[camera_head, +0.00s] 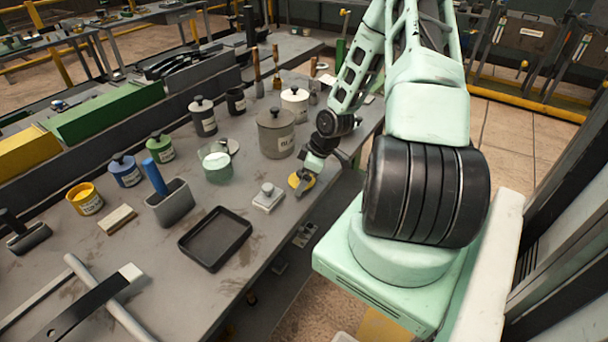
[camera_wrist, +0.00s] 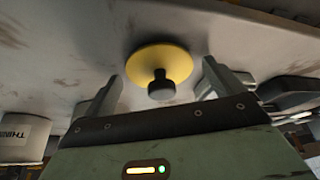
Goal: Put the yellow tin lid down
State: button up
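The yellow tin lid (camera_head: 299,182) is near the table's front edge, just under my gripper (camera_head: 303,186). In the wrist view the lid (camera_wrist: 158,58) appears flat on the grey table, with its black knob (camera_wrist: 160,86) facing my gripper (camera_wrist: 162,76). The two fingers stand wide apart, one on each side of the knob, with a visible gap on both sides. An open yellow tin (camera_head: 86,200) without a lid stands at the far left of the table (camera_head: 165,285).
A white block with a knob (camera_head: 267,199) and a black tray (camera_head: 215,238) lie left of the lid. A large grey lidded can (camera_head: 276,138) stands behind it, beside a glass of green liquid (camera_head: 217,167). Several lidded tins and brushes stand farther back.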

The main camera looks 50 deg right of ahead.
jog(key=p+v, duration=0.1)
jog(key=v, duration=1.1)
jog(key=w+a+r+n+g+h, duration=0.15)
jog(key=a+r, duration=0.25)
jog(key=a, duration=0.8)
jog(key=w+a+r+g, duration=0.15)
jog(key=a+r, duration=0.35)
jog(key=a, duration=0.7)
jog(key=s+a+r, duration=0.4)
jog(key=s+a, duration=0.3)
jog(key=a, duration=0.2)
jog(key=s+a+r+g, duration=0.1)
jog(key=s+a+r, duration=0.2)
jog(key=s+a, duration=0.5)
jog(key=shift+s+a+r+n, duration=0.3)
jog(key=shift+a+r+n, duration=0.15)
jog(key=shift+a, duration=0.5)
